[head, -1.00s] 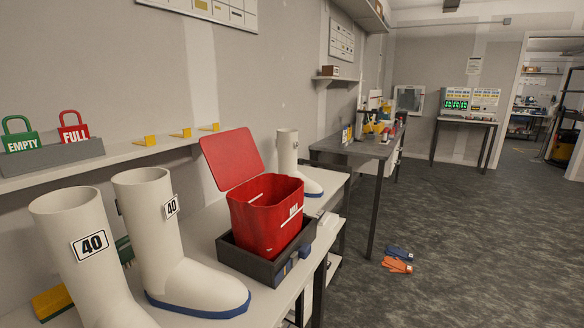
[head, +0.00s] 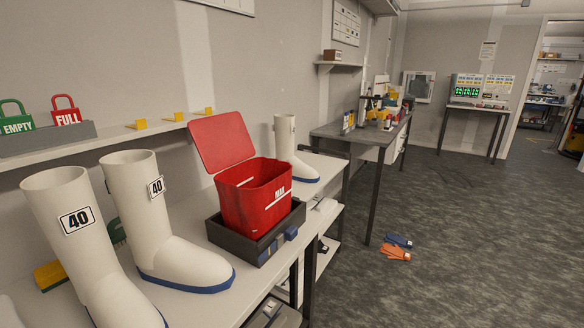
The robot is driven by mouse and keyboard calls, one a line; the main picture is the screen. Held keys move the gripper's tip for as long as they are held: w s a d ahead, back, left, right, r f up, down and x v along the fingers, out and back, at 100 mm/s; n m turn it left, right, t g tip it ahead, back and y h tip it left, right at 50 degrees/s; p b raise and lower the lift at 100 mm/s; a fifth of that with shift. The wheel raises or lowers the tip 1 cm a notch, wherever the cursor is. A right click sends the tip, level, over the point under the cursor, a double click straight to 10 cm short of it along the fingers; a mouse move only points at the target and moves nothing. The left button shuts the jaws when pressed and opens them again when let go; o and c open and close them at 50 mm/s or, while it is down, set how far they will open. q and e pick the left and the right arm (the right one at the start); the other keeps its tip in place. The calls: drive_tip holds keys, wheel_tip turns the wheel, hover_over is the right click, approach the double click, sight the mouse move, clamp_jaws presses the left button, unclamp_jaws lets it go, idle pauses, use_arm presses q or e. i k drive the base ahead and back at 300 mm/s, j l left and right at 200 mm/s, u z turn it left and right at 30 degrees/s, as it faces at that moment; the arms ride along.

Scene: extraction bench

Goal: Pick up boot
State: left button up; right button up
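Two tall white boots with blue soles and "40" tags stand upright on the bench at the left of the head view. The nearer boot (head: 82,245) is cut off at the lower edge. The other boot (head: 150,220) stands just behind it, its toe pointing right. A third white boot (head: 288,148) stands farther back, beyond the red bin, its lower part partly hidden by the bin. Neither of my grippers shows in the view.
A red bin (head: 256,205) with its lid (head: 222,141) raised sits in a dark tray (head: 231,242) on the bench. Blue and orange gloves (head: 396,253) lie on the floor. Open floor lies to the right.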

sight(283, 127)
drive_tip(key=i+l+u, duration=0.1)
drive_tip(key=l, duration=0.15)
drive_tip(key=i+l, duration=0.1)
drive_tip(key=l, duration=0.15)
drive_tip(key=i+l+u, duration=0.1)
drive_tip(key=l, duration=0.25)
drive_tip(key=i+l+u, duration=0.15)
drive_tip(key=i+l, duration=0.15)
drive_tip(key=i+l+u, duration=0.1)
drive_tip(key=l, duration=0.4)
drive_tip(key=i+l+u, duration=0.1)
drive_tip(key=l, duration=0.3)
drive_tip(key=i+l+u, duration=0.15)
drive_tip(key=l, duration=0.25)
drive_tip(key=i+l+u, duration=0.1)
drive_tip(key=l, duration=0.35)
drive_tip(key=i+l+u, duration=0.1)
drive_tip(key=l, duration=0.35)
drive_tip(key=i, duration=0.1)
